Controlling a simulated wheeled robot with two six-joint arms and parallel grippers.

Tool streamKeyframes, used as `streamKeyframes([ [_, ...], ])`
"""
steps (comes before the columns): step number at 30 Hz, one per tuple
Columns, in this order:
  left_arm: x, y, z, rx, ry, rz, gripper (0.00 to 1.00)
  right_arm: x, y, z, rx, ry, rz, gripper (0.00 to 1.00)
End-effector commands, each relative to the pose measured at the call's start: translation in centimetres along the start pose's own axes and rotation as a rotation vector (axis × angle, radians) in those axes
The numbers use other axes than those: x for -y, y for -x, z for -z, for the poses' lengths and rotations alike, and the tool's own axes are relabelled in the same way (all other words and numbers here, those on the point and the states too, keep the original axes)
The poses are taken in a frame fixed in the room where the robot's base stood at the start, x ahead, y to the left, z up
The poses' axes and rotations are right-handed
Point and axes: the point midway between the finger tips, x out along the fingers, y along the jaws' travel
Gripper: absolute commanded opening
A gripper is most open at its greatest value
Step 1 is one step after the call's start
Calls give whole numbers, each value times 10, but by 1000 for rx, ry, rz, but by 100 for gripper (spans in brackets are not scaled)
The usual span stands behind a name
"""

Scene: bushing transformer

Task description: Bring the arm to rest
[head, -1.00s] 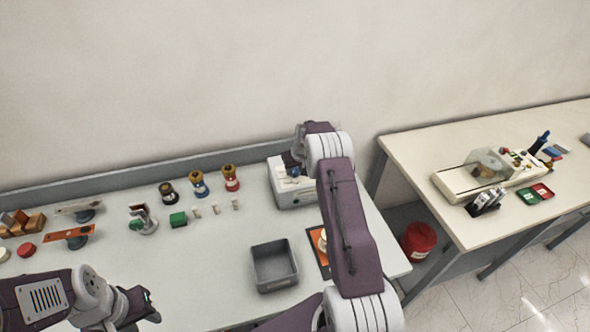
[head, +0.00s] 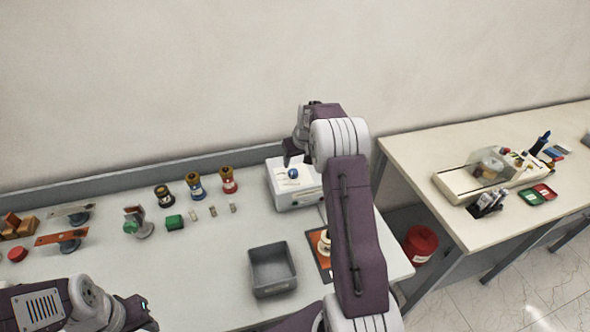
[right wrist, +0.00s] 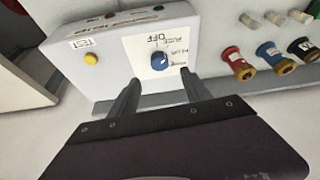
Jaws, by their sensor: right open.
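My right arm reaches over the right part of the grey bench. Its gripper (head: 293,158) is raised beside a white box (head: 300,197). In the right wrist view the two fingers (right wrist: 160,90) are apart with nothing between them. Beyond them is the box's face with a blue knob (right wrist: 160,62), a yellow button (right wrist: 91,58) and a "TEST" label. The fingertips look apart from the knob. My left gripper (head: 146,312) is low at the left of the head view, over the bench's front; its jaw gap is not clear.
A grey open bin (head: 272,287) and an orange mat (head: 316,252) lie in front of the box. Black, blue and red bushings (head: 228,181) stand left of it. A side table (head: 420,160) holds a machine. A red bucket (head: 420,242) stands between the tables.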

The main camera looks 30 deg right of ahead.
Motion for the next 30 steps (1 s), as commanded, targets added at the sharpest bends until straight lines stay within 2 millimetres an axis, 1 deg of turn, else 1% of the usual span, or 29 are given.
streamKeyframes([
  [1, 0, -3, 0, 0, 0, 0, 36, 0, 3, 0, -1, 0, 0, 57],
  [5, 0, -3, 0, 0, 0, 0, 36, 0, 9, 0, 1, 0, 0, 57],
  [17, 0, -2, 0, 0, 0, 0, 36, 0, 9, 0, 1, 0, 0, 57],
  [19, 0, -5, 0, 0, 0, 0, 36, 6, 6, 0, 0, 10, 4, 57],
  [20, 0, -8, -1, 0, 0, 0, 36, 11, 7, 3, -8, 20, 6, 57],
  [22, 0, -14, -1, 0, 0, 0, 36, 27, 18, 15, -46, 52, 11, 57],
  [23, 0, -18, -2, 0, 0, 0, 36, 38, 25, 20, -64, 72, 15, 57],
  [24, 0, -25, -2, 0, 0, 0, 36, 57, 34, 18, -76, 103, 27, 57],
  [26, 1, -34, -4, 0, 0, 0, 36, 87, 45, 1, -68, 154, 46, 57],
  [27, 1, -39, -4, 0, 0, 0, 36, 104, 50, -15, -56, 185, 58, 57],
  [29, 1, -46, -5, 0, 0, 0, 36, 126, 56, -43, -31, 217, 72, 57],
  [30, 1, -50, -5, 0, 0, 0, 36, 138, 59, -65, -13, 234, 81, 57],
])
